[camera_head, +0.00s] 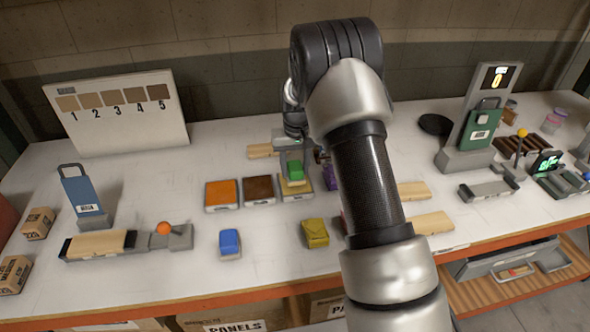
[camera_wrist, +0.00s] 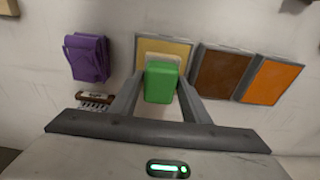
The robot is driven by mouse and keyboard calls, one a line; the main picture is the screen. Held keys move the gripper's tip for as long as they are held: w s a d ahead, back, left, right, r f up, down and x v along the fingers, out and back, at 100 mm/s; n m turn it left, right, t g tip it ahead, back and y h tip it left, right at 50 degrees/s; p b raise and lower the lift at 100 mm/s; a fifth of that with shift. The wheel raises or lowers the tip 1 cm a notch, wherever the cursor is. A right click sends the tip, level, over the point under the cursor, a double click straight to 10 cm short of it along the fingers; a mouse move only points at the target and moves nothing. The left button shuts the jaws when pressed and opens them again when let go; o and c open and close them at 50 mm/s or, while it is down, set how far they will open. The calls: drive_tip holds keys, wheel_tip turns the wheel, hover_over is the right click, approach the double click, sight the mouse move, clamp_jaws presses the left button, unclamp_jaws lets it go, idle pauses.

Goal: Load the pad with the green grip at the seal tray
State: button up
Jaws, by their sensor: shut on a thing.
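The green grip (camera_head: 295,170) shows between the fingers of my gripper (camera_head: 294,160), and the green block also shows in the wrist view (camera_wrist: 160,84). My gripper (camera_wrist: 158,92) is shut on it. I cannot tell whether the pad touches the tray. A brown tray (camera_head: 259,190) and an orange tray (camera_head: 222,194) lie in a row beside it. No readable label marks which is the seal tray.
A blue pad (camera_head: 230,243) and a yellow pad (camera_head: 315,233) lie toward the front. A purple pad (camera_wrist: 88,57) lies beside the pale yellow tray. A wooden panel (camera_head: 98,244) sits in a left fixture. A green panel (camera_head: 480,129) stands at right. The front-middle table is mostly clear.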

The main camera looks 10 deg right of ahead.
sight(295, 165)
drive_tip(key=shift+r+p, duration=1.2)
drive_tip(key=shift+r, duration=1.45)
